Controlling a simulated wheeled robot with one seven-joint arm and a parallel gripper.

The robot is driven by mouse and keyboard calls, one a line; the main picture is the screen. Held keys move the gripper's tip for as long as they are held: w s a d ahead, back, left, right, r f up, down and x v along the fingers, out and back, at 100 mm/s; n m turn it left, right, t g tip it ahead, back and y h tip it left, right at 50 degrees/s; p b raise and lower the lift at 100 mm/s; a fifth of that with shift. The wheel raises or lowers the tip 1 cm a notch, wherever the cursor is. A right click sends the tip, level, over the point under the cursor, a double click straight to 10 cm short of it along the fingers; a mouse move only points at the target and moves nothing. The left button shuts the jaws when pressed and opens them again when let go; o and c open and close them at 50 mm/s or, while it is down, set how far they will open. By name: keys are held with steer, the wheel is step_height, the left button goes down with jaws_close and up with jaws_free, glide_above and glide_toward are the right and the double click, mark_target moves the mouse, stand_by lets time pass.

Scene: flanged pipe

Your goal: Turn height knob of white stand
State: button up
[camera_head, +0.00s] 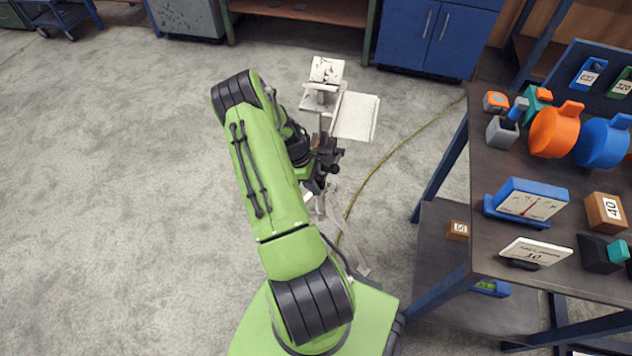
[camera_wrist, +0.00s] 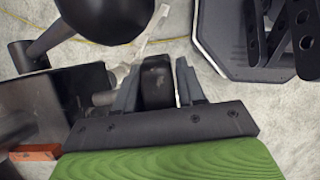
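The white stand (camera_head: 322,100) stands on the floor, with a pale side plate (camera_head: 357,117) and a head on top. My gripper (camera_head: 325,168) is at the stand's post, below the plate; the arm and dark parts there hide much of it. In the wrist view my gripper (camera_wrist: 158,85) has its two fingers apart, with a dark block-shaped knob (camera_wrist: 157,80) between them. The knob is close to both fingers, and a thin gap shows on the right. I cannot tell for sure that this is the height knob. A black ball-ended handle (camera_wrist: 105,15) is at upper left.
A dark workbench (camera_head: 470,180) with orange, blue and labelled items stands on the right. A yellow cable (camera_head: 400,145) crosses the floor beside the stand. Blue cabinets (camera_head: 436,35) stand behind. The floor on the left is clear.

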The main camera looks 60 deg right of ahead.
steer(key=c, duration=0.6)
steer(key=shift+s+r+t, duration=0.1)
steer(key=shift+s+t, duration=0.05)
steer(key=shift+t, duration=0.55)
steer(key=shift+t+y, duration=0.3)
steer(key=shift+t, duration=0.5)
steer(key=o, duration=1)
steer(key=r+p, duration=0.1)
steer(key=r, duration=0.3)
steer(key=w+r+p, duration=0.1)
steer(key=r, duration=0.2)
steer(key=r+p, duration=0.2)
steer(key=r, duration=0.2)
steer(key=shift+w+a+r, duration=0.15)
steer(key=shift+w+r, duration=0.15)
steer(key=shift+w, duration=0.05)
